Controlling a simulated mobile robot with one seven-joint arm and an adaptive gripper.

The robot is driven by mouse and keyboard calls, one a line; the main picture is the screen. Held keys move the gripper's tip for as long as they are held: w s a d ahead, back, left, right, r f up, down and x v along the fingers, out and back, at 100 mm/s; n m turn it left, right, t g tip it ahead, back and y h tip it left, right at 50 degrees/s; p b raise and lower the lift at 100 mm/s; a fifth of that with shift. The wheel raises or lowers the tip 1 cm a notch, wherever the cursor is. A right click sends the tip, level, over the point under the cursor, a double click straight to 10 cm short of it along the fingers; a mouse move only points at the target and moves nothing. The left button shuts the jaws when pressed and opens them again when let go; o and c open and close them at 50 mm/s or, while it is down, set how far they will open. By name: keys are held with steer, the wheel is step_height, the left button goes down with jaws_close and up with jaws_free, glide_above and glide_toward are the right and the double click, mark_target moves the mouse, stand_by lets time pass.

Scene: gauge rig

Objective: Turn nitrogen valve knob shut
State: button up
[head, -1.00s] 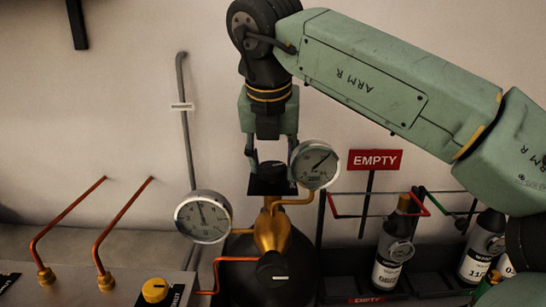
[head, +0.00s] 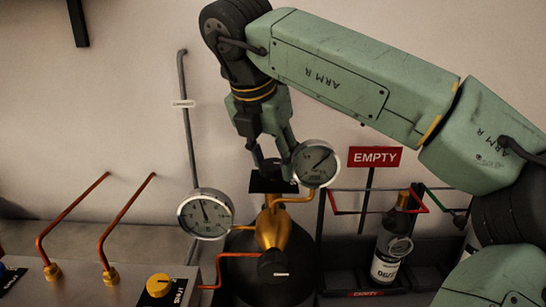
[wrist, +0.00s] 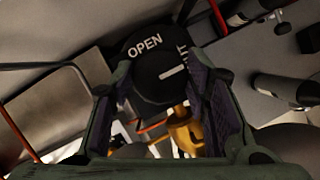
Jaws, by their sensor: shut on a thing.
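A black valve knob (head: 271,170) sits on a black plate (head: 268,186) atop a brass regulator (head: 272,228) on a dark cylinder. My gripper (head: 273,163) reaches down from above, its fingers on either side of this knob. In the wrist view, the round black knob (wrist: 155,85) lies between the two dark finger pads, and my gripper (wrist: 160,95) is shut on it. The plate behind it reads "OPEN" (wrist: 145,46), with a second label partly hidden by a finger. No nitrogen label is readable here. The knob's exact angle is hard to tell.
Two round gauges (head: 205,214) (head: 315,163) flank the regulator, the right one close to my finger. A second black knob (head: 273,263) faces front. A panel with a yellow knob (head: 158,285) and copper pipes is at left. An "EMPTY" sign (head: 375,157) and bottle (head: 390,250) are at right.

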steer(key=o, duration=1.2)
steer(key=shift+c, duration=0.2)
